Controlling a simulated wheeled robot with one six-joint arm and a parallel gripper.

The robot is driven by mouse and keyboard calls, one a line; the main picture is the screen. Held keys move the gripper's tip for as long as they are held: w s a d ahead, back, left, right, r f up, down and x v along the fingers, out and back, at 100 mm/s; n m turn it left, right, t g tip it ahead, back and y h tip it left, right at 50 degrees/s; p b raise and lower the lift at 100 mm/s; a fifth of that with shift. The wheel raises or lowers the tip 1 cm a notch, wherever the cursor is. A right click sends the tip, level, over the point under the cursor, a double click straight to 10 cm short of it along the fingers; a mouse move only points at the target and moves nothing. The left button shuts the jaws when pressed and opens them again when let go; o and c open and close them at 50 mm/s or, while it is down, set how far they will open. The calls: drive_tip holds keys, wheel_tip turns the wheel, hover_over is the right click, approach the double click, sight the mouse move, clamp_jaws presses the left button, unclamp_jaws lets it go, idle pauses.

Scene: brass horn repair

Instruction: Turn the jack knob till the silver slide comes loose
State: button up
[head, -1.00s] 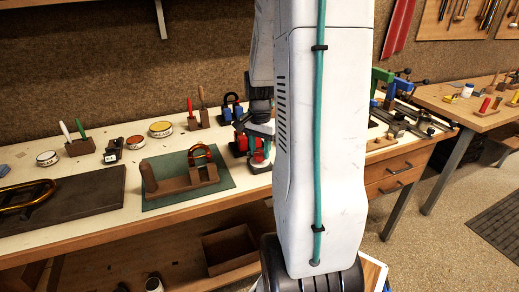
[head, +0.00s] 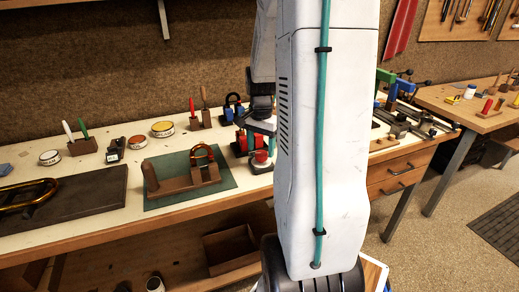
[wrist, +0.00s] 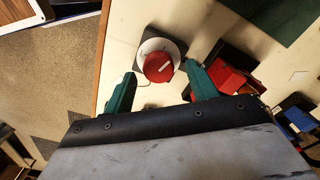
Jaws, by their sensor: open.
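The red jack knob (wrist: 158,68) has a white pointer mark and sits on a round pale dial with a dark base, near the bench edge in the wrist view. It also shows in the head view (head: 261,158), just left of my arm. My gripper (wrist: 160,70) is open, with one green finger to each side of the knob in the picture and nothing held. In the head view my gripper (head: 261,141) is just above the knob, its fingers apart from it. I cannot make out the silver slide; my arm hides part of the bench.
A red block-like object (wrist: 225,76) lies close beside the right finger. A green mat (head: 222,183) with a wooden cradle (head: 185,182) and U-shaped piece lies left of the knob. A grey mat (head: 95,195) with brass tubing lies further left.

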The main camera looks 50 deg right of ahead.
sight(261, 153)
wheel_tip(261, 153, up, 7)
drive_tip(key=shift+f, duration=0.2)
idle(0.6)
drive_tip(key=s+a+r+n, duration=0.2)
drive_tip(key=s+a+n, duration=0.2)
drive_tip(key=a, duration=0.6)
drive_tip(key=s+a+r+n+t, duration=0.1)
drive_tip(key=s+a+r+n, duration=0.1)
drive_tip(key=s+a+n, duration=0.2)
drive_tip(key=s+a+r+n, duration=0.2)
drive_tip(key=s+a+n, duration=0.2)
drive_tip(key=a+n, duration=0.5)
drive_tip(key=a, duration=0.7)
drive_tip(key=shift+s+a+r, duration=0.3)
drive_tip(key=shift+s+a, duration=0.05)
drive_tip(key=shift+s, duration=0.05)
